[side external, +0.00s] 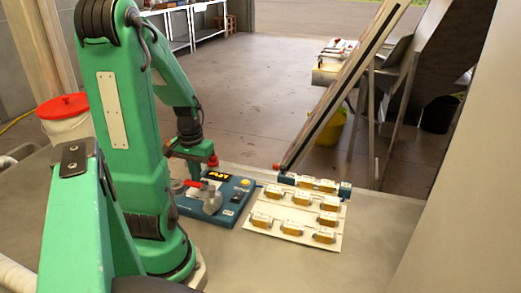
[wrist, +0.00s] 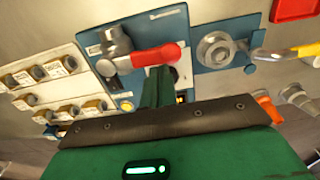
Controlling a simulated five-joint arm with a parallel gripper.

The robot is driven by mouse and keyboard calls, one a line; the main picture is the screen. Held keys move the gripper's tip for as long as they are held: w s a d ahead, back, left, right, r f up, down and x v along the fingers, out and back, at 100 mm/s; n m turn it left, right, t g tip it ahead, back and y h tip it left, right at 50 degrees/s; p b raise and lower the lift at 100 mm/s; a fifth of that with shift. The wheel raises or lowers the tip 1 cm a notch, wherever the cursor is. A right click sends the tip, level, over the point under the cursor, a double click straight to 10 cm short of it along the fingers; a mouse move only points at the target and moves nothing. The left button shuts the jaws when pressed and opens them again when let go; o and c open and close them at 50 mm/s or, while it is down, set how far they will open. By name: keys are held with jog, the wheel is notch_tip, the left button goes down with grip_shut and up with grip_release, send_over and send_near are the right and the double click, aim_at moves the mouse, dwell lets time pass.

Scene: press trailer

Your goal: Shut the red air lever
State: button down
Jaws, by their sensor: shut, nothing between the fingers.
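The red air lever (wrist: 155,56) sticks out sideways from a grey valve body (wrist: 118,42) on a blue panel (wrist: 93,40) in the wrist view. In the side view the blue panel (side external: 228,218) lies on the table, with the grey valve (side external: 211,201) on it and the red lever (side external: 190,184) pointing left. My gripper (wrist: 157,82) is shut and empty, its green fingertips close beside the lever's red end. I cannot tell whether they touch. In the side view my gripper (side external: 195,175) is low over the panel's back left, partly hiding the area.
A white board (side external: 290,238) with several yellow blocks lies right of the panel. A red-lidded bucket (side external: 65,115) stands behind my arm.

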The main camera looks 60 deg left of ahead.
jog(key=shift+w+a, duration=0.25)
jog(key=shift+w, duration=0.05)
jog(key=shift+r, duration=0.1)
jog(key=shift+r, duration=0.15)
notch_tip(320, 180, up, 10)
jog(key=shift+f, duration=0.2)
dwell(0.9)
